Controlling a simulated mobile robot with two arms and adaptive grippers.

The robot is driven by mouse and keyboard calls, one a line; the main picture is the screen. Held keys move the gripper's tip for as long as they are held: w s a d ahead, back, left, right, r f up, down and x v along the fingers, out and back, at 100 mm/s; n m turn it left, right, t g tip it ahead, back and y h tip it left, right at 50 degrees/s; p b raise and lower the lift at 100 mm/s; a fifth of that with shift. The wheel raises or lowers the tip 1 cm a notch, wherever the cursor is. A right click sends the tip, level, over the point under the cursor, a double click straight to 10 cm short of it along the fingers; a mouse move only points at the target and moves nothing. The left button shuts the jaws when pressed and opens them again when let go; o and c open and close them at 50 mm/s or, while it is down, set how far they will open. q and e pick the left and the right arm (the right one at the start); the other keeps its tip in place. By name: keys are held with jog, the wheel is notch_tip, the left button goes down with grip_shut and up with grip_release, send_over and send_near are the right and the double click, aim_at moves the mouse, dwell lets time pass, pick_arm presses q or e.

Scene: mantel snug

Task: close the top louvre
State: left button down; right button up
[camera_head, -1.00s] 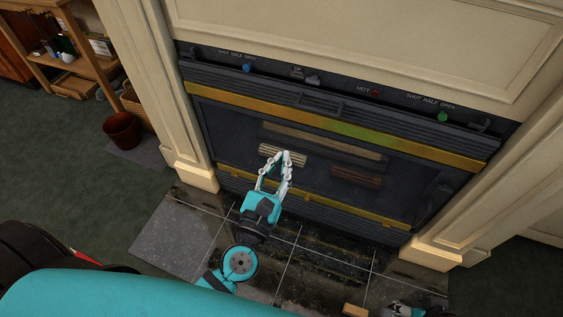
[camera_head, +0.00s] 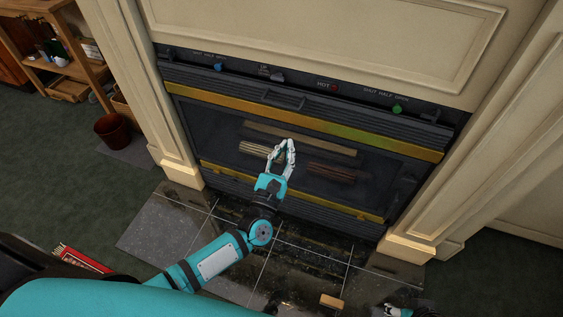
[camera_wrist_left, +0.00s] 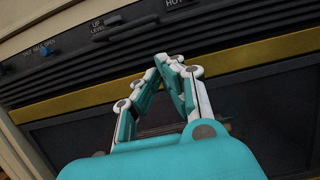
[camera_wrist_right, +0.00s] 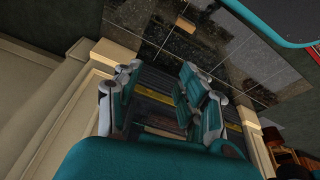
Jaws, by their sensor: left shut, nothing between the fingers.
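The top louvre (camera_head: 330,112) is a dark slatted panel across the top of the fireplace, above a yellow bar (camera_head: 300,118). A small raised handle (camera_head: 283,98) sits near its middle. The slats also show in the left wrist view (camera_wrist_left: 215,50). I cannot tell their tilt. My left gripper (camera_head: 287,142) is shut and empty, in front of the firebox below the yellow bar, apart from the louvre in the picture. Its closed fingers (camera_wrist_left: 170,60) overlap the yellow bar in the left wrist view. My right gripper (camera_wrist_right: 158,80) is open and empty; it is low at the head view's bottom edge.
Above the louvre, a control strip holds a blue knob (camera_head: 218,67), a lever marked UP and LEVEL (camera_head: 277,76), a red HOT lamp (camera_head: 334,87) and a green knob (camera_head: 397,109). A wooden block (camera_head: 331,301) lies on the dark hearth tiles (camera_head: 300,262). Cream pillars flank the fireplace.

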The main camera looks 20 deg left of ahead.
aim_at(285, 105)
pick_arm(q)
jog(key=w+r+p, duration=0.1)
jog(key=w+r, duration=0.3)
jog(key=shift+w+r, duration=0.2)
jog(key=shift+w, duration=0.2)
pick_arm(e)
jog(key=shift+s+x, duration=0.2)
jog(key=shift+x, duration=0.7)
jog(key=shift+s+x, duration=0.2)
jog(key=shift+x, duration=0.65)
jog(key=shift+s+x, duration=0.2)
jog(key=shift+x, duration=0.7)
pick_arm(q)
jog(key=shift+d, duration=0.1)
pick_arm(e)
jog(key=shift+d+f, duration=0.1)
jog(key=shift+d, duration=0.05)
pick_arm(q)
jog(key=shift+w+r, duration=0.25)
jog(key=shift+r, duration=0.25)
jog(key=shift+w+r, duration=0.25)
jog(key=shift+r, duration=0.2)
pick_arm(e)
jog(key=shift+f, duration=0.1)
